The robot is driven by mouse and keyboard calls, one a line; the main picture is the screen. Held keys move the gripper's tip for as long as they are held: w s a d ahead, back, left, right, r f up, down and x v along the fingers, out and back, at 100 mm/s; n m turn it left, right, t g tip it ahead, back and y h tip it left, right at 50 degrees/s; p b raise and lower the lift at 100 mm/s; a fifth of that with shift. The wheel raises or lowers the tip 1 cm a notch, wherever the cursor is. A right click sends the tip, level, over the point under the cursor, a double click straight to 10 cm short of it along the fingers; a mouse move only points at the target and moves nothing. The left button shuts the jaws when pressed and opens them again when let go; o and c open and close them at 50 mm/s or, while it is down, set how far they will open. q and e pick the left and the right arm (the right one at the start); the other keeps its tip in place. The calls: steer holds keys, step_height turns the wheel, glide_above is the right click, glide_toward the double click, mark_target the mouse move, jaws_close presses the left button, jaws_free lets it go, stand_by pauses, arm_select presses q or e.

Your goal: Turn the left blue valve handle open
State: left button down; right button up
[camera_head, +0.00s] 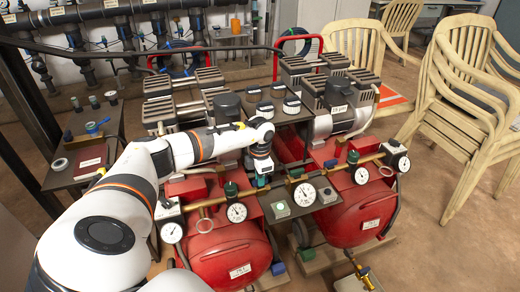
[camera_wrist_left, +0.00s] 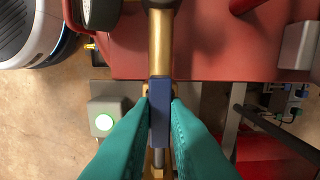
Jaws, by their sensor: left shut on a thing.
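The blue valve handle (camera_wrist_left: 160,112) lies between the two teal fingertips of my left gripper (camera_wrist_left: 159,115) in the left wrist view. The fingers are shut on it, one on each side. The handle appears lined up with the brass pipe (camera_wrist_left: 161,45) behind it in that view. In the head view my left gripper (camera_head: 262,179) points down at the brass pipework between the two red tanks, and it hides most of the handle. My right gripper is not seen.
Red compressor tanks (camera_head: 225,255) and (camera_head: 365,212) stand on both sides. Pressure gauges (camera_head: 237,212) and (camera_head: 304,194) sit close to the gripper. A grey box with a pale green button (camera_wrist_left: 105,120) is beside the handle. Stacked chairs (camera_head: 465,110) stand at the right.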

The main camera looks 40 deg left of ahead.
arm_select(q)
steer(key=c, duration=1.4)
jaws_free()
steer(key=shift+c, duration=0.2)
